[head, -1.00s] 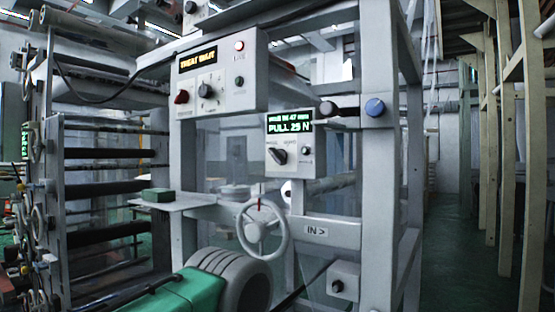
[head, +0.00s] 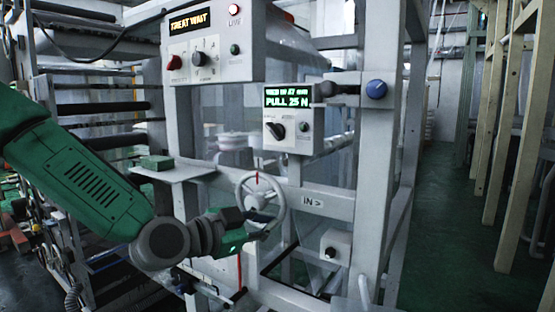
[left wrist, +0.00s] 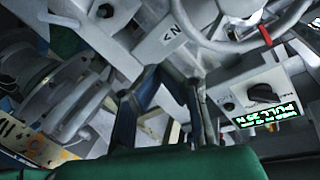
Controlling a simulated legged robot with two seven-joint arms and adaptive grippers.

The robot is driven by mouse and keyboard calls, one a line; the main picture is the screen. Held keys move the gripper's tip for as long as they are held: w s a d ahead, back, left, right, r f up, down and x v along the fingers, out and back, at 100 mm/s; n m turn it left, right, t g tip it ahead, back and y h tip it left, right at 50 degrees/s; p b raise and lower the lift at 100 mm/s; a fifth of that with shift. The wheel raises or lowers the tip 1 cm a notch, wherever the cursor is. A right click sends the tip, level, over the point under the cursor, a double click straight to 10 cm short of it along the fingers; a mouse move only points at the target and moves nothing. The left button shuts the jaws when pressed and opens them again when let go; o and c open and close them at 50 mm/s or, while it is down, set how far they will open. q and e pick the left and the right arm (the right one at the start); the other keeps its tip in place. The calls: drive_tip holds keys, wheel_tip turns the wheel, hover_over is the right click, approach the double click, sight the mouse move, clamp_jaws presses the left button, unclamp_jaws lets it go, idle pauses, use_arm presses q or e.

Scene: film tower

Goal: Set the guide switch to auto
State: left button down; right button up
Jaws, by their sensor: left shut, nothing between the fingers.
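The guide switch appears to be the black knob (head: 276,131) on the grey box (head: 300,141) under the green "PULL 25 N" display (head: 288,97). Its pointer leans up and left; the small labels are too blurred to read. The knob (left wrist: 263,92) also shows in the left wrist view, right of the fingers. My left gripper (head: 268,217) is shut and empty, in front of the handwheel (head: 280,205), below and left of the knob and apart from it. Whether it touches the wheel I cannot tell. My right gripper is not in view.
A "TREAT WAIT" panel (head: 213,65) hangs upper left. A small shelf (head: 185,176) with a green block (head: 157,162) is left of the wheel. A blue button (head: 376,89) sits on the right post. A lower knob box (head: 335,246) is below the "IN" plate. The right aisle is clear.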

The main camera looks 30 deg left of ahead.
sight(290, 129)
use_arm(q)
wheel_tip(290, 129, up, 17)
drive_tip(key=s+a+m+t+h+p, duration=0.1)
drive_tip(key=a+m+t, duration=0.1)
drive_tip(key=t, duration=0.2)
drive_tip(key=shift+a+m+p, duration=0.25)
drive_tip(key=shift+m+p, duration=0.05)
drive_tip(key=shift+m, duration=0.1)
drive_tip(key=p+x, duration=0.2)
drive_tip(key=x, duration=0.8)
drive_tip(key=shift+w+d+p, duration=0.1)
drive_tip(key=shift+w+p, duration=0.05)
drive_tip(key=shift+p, duration=0.15)
drive_tip(key=shift+a+f, duration=0.9)
drive_tip(key=shift+f, duration=0.05)
drive_tip(key=shift+a+f+p, duration=0.3)
drive_tip(key=shift+a+f, duration=0.25)
drive_tip(key=shift+a, duration=0.2)
drive_tip(key=shift+d, duration=0.15)
